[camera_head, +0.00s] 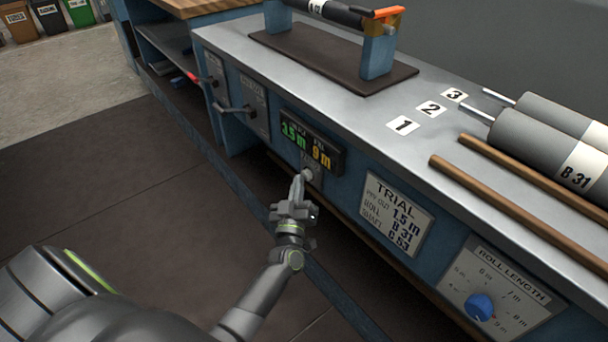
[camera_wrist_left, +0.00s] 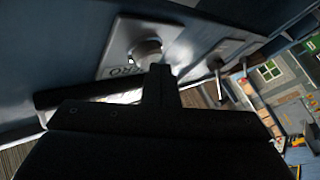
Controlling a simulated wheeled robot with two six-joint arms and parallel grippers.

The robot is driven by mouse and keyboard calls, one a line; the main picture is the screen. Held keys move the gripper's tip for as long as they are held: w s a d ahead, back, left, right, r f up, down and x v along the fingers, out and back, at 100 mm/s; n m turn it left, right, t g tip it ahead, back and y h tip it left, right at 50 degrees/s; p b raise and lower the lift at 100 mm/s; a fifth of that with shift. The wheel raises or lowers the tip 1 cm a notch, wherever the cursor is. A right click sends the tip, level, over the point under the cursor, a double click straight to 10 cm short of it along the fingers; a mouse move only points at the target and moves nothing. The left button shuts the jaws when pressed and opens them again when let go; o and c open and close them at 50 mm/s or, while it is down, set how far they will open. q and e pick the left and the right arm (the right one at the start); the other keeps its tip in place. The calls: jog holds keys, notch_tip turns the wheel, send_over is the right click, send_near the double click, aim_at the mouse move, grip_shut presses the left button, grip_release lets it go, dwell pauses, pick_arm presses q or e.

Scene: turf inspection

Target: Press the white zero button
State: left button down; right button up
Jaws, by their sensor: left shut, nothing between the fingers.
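The white zero button (camera_head: 307,174) sits on a small grey plate on the blue front of the bench, just below the digital display. In the left wrist view the round button (camera_wrist_left: 146,54) stands out from its plate, with part of the lettering showing. My left gripper (camera_head: 299,180) is shut and empty. Its fingertips are right at the button in the head view. In the wrist view the closed tips (camera_wrist_left: 160,72) overlap the lower edge of the button; I cannot tell whether they touch it. My right gripper is not in view.
The display (camera_head: 309,143) reads 3.5 m and 9 m. Right of it are the trial card (camera_head: 396,216) and a blue roll length knob (camera_head: 480,306). Two levers (camera_head: 232,108) project at the left. Grey rolls (camera_head: 545,145) lie on the bench top (camera_head: 330,95).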

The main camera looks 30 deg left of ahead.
pick_arm(q)
jog(key=shift+w+d, duration=0.1)
jog(key=shift+w, duration=0.15)
jog(key=shift+s, duration=0.1)
dwell(0.5)
jog(key=shift+s+a+p, duration=0.35)
jog(key=shift+s, duration=0.45)
jog(key=s, duration=0.1)
jog(key=s+a+p, duration=0.1)
jog(key=s, duration=0.1)
jog(key=s+a, duration=0.1)
jog(key=shift+s, duration=0.35)
jog(key=shift+d, duration=0.1)
dwell(0.5)
